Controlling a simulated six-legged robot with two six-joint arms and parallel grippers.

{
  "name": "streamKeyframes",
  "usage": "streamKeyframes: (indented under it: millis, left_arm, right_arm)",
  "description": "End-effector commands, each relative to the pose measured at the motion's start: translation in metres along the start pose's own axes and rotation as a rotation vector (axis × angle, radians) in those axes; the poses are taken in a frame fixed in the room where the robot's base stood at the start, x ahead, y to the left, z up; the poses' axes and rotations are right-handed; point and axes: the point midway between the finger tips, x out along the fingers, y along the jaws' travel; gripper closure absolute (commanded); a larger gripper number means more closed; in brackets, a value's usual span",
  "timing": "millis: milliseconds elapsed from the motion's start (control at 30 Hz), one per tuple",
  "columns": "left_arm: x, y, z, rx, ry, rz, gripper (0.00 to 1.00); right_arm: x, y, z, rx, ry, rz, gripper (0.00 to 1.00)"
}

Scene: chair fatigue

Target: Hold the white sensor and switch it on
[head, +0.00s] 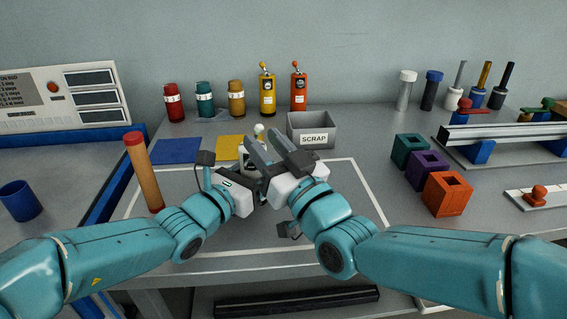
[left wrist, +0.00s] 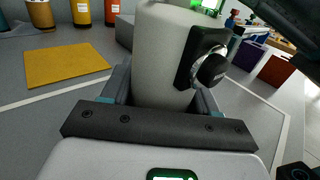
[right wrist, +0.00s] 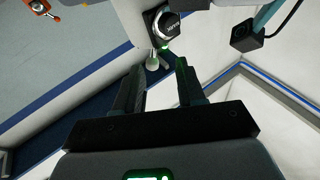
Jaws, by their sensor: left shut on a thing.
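The white sensor (head: 247,157) is upright above the bench, partly hidden behind my grippers in the head view. My left gripper (head: 256,176) is shut on it; the left wrist view shows the pale body (left wrist: 160,50) between the fingers. A black switch plate with a chrome ring and dark knob (left wrist: 211,67) is on its side. The right wrist view shows a black dial (right wrist: 165,25) and a small pale ball-tipped lever (right wrist: 152,61). My right gripper (head: 264,138) is open, its fingertips close to the sensor, with the lever in line with their gap. I cannot tell contact.
A grey scrap bin (head: 314,130) stands just behind the grippers. Blue (head: 177,151) and yellow (head: 230,148) mats lie behind left. A red-topped brown cylinder (head: 143,172) stands left. Teal, purple and orange blocks (head: 447,193) stand right. The bench front is largely clear.

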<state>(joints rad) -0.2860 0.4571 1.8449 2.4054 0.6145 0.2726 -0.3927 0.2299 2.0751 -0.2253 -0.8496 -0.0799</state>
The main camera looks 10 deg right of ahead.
Motion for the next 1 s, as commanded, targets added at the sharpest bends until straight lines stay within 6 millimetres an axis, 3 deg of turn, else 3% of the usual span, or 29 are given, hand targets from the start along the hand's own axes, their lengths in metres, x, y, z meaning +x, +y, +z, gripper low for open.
streamKeyframes:
  millis: [100, 300, 467, 800, 833, 900, 1000]
  left_arm:
    - [0.000, 0.000, -0.001, 0.000, 0.001, 0.000, 0.75]
    - [0.000, 0.000, -0.001, 0.000, 0.001, -0.001, 0.75]
    - [0.000, 0.000, 0.000, 0.000, 0.001, -0.001, 0.75]
    - [0.000, 0.000, 0.000, 0.000, 0.001, 0.000, 0.75]
    - [0.000, 0.000, 0.000, 0.000, 0.001, 0.000, 0.31]
    - [0.000, 0.000, 0.000, 0.000, 0.001, 0.000, 0.11]
    - [0.000, 0.000, 0.000, 0.000, 0.000, 0.000, 0.11]
  right_arm:
    - [-0.029, 0.001, -0.001, 0.000, 0.001, 0.002, 0.61]
    - [-0.061, 0.000, 0.000, -0.001, 0.000, 0.001, 0.61]
    - [-0.070, 0.000, 0.000, 0.000, 0.001, 0.001, 0.61]
    - [-0.071, 0.000, 0.000, 0.000, 0.001, 0.000, 0.61]
    - [-0.071, 0.000, 0.000, 0.000, 0.000, 0.000, 0.61]
    - [-0.071, 0.000, 0.000, 0.000, 0.001, 0.000, 0.61]
    - [-0.071, 0.000, 0.000, 0.000, 0.000, 0.000, 0.61]
